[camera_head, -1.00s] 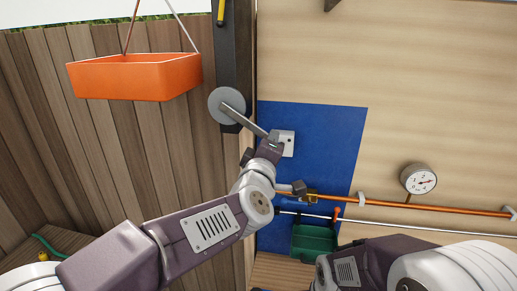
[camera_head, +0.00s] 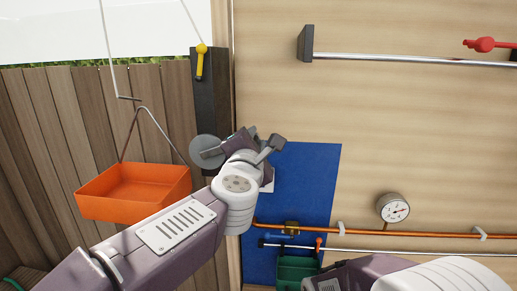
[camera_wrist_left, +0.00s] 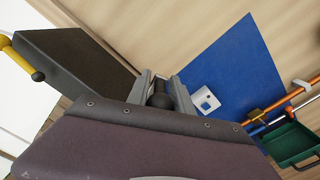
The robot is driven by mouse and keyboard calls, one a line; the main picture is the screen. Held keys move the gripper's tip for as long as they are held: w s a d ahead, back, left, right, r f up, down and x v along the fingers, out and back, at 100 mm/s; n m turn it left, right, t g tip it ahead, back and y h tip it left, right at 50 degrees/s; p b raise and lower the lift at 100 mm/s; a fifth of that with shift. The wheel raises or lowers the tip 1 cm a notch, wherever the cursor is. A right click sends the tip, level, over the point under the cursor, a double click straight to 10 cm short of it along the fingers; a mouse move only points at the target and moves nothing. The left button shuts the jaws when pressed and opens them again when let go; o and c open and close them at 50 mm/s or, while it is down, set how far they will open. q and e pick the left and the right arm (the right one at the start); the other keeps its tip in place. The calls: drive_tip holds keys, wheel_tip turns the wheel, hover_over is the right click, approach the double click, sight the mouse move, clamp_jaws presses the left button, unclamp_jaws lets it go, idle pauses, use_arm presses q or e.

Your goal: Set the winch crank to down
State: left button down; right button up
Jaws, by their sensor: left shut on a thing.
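The winch crank has a round grey disc (camera_head: 207,150) on a dark upright post (camera_head: 210,105). Its arm runs from the disc to the right, toward my left gripper (camera_head: 236,143), and is mostly hidden behind the gripper. In the left wrist view the gripper's jaws (camera_wrist_left: 160,92) are closed around the crank's dark handle (camera_wrist_left: 159,99). An orange tray (camera_head: 133,205) hangs at the left on a wire bail, below the disc's level. My right arm shows at lower right; its gripper is out of frame.
A blue panel (camera_head: 308,180) lies behind and right of my left gripper. A copper pipe (camera_head: 365,232), a gauge (camera_head: 393,208) and a green bin (camera_head: 297,271) are lower right. A yellow lever (camera_head: 201,62) sits above the disc. A metal rail (camera_head: 400,60) crosses upper right.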

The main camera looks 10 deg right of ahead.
use_arm(q)
drive_tip(key=w+a+r+n+p, duration=0.1)
drive_tip(key=a+r+n+p, duration=0.1)
drive_tip(key=a+r+n, duration=0.3)
drive_tip(key=shift+w+r+n+p, duration=0.25)
drive_tip(key=shift+r+n+p, duration=0.15)
drive_tip(key=shift+r+n, duration=0.5)
drive_tip(key=c, duration=1.4)
unclamp_jaws()
drive_tip(key=shift+w+f, duration=0.1)
drive_tip(key=b+v, duration=0.2)
drive_tip(key=v, duration=0.7)
